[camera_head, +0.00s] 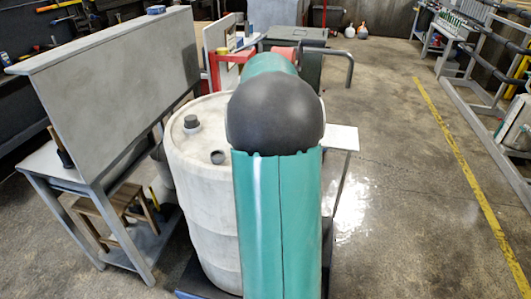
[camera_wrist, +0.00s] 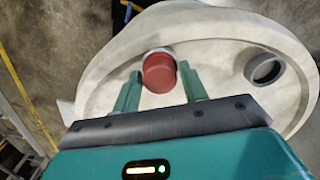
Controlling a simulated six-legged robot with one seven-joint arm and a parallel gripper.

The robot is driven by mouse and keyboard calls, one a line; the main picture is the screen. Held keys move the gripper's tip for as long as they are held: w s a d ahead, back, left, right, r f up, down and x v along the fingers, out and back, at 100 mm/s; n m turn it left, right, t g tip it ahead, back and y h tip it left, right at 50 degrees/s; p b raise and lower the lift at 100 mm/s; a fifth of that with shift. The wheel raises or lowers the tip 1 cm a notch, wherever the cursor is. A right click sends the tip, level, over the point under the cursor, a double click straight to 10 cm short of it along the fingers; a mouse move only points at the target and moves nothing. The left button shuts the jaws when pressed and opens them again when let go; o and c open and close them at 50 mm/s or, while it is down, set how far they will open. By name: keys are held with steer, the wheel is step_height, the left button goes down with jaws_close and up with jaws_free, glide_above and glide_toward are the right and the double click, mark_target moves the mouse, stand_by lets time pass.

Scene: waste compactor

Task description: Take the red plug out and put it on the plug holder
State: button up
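The red plug (camera_wrist: 158,74) sits in the top of a whitish barrel (camera_wrist: 215,55), inside a pale ring. It is hidden behind my arm in the head view. My gripper (camera_wrist: 160,80) is open in the wrist view, with one teal finger on each side of the plug. I cannot tell whether either finger touches it. The barrel also shows in the head view (camera_head: 200,200), partly covered by my arm. I cannot pick out the plug holder with certainty in either view.
The barrel top has a dark open hole (camera_wrist: 265,69) and a grey cap (camera_head: 191,122). A grey bench with a tall panel (camera_head: 120,75) stands close on the left. A pale shelf edge (camera_head: 343,138) shows right of the barrel. The floor (camera_head: 385,170) further right is clear.

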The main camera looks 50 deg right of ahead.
steer(key=c, duration=0.7)
steer(key=n, duration=0.5)
steer(key=shift+n, duration=0.3)
steer(key=shift+n, duration=0.5)
steer(key=n, duration=0.3)
steer(key=shift+n, duration=0.4)
steer(key=n, duration=0.2)
steer(key=shift+n, duration=1.6)
